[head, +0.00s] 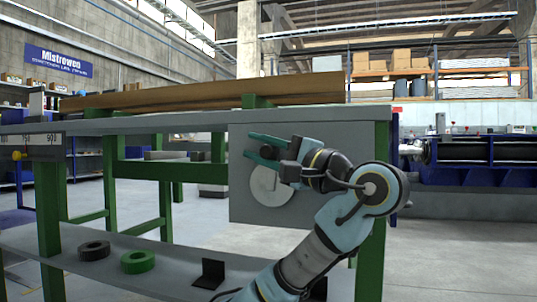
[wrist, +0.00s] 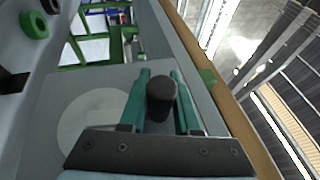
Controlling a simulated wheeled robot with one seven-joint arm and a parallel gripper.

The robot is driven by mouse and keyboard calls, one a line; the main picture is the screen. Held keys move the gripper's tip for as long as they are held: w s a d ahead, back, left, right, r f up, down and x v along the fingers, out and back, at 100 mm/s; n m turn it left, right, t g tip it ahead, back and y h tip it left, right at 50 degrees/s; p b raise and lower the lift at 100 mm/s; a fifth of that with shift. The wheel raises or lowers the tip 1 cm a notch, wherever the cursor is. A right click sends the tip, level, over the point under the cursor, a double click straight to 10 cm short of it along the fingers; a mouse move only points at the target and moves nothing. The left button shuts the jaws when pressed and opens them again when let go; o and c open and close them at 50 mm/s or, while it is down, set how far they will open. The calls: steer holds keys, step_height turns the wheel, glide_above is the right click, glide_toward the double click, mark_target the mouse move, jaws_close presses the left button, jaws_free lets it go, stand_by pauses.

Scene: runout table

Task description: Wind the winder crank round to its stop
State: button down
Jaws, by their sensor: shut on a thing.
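The winder's pale round disc (head: 268,188) is on the grey panel (head: 240,205) at the right end of the table, partly behind my arm; the disc also shows in the wrist view (wrist: 88,125). The dark crank handle (wrist: 161,92) stands between the two green fingers of my gripper (wrist: 160,76). My gripper (head: 249,145) is shut on this handle, near the upper part of the disc, with its fingers pointing left. The crank's arm and any stop are hidden or too small to tell.
A long brown board (head: 200,96) lies along the tabletop (head: 150,122). The lower shelf (head: 150,272) holds a black ring (head: 94,250), a green ring (head: 138,261) and a black angled bracket (head: 210,273). Green table legs (head: 373,210) stand close to my arm.

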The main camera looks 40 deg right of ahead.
mark_target(275, 154)
steer(key=shift+w+a+f+n+g, duration=0.2)
steer(key=shift+w+n+g, duration=0.1)
steer(key=shift+g, duration=0.3)
steer(key=c, duration=0.6)
jaws_free()
steer(key=shift+r, duration=0.1)
steer(key=p+v, duration=0.3)
steer(key=v, duration=0.7)
steer(key=shift+s+d, duration=0.15)
steer(key=shift+s, duration=0.2)
